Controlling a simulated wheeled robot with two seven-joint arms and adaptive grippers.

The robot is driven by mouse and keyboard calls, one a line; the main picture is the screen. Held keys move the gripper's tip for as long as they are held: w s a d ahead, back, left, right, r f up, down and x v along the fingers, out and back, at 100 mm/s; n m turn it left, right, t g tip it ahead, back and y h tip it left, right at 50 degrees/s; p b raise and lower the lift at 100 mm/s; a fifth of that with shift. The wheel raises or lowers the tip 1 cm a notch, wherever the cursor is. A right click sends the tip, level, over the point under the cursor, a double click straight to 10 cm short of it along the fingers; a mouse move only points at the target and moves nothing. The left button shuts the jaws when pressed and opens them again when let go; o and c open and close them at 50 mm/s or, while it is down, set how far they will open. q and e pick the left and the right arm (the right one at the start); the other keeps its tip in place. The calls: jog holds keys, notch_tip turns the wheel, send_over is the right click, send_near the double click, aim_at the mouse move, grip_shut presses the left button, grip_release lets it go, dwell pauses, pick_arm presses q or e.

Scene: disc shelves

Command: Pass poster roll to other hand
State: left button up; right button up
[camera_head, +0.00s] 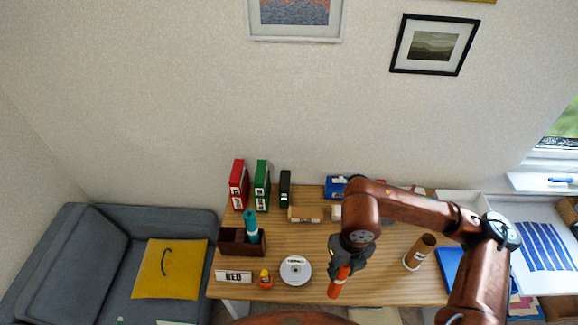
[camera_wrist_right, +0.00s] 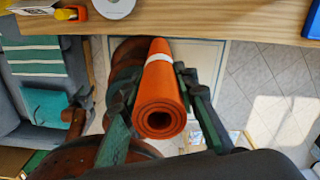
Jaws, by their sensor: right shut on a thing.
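The poster roll (camera_head: 338,285) is an orange tube with a white band. My right gripper (camera_head: 343,268) is shut on it near the table's front edge in the head view. In the right wrist view the roll (camera_wrist_right: 160,98) lies between the two fingers of my right gripper (camera_wrist_right: 163,92), with its open spiral end facing the camera. Below it are the floor and parts of my own body. My left gripper cannot be made out; only brown arm parts show at the bottom of the head view.
A grey sofa (camera_head: 70,260) stands left.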

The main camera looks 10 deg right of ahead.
jog(key=w+f+n+b, duration=0.3)
jog(key=w+f+n, duration=0.2)
jog(key=n, duration=1.2)
jog(key=w+f+n+b, duration=0.3)
jog(key=w+f+n, duration=0.2)
jog(key=n, duration=1.3)
jog(key=shift+w+d+b, duration=0.15)
jog(key=shift+w+b, duration=0.1)
jog(key=shift+b, duration=0.05)
jog(key=shift+r, duration=0.15)
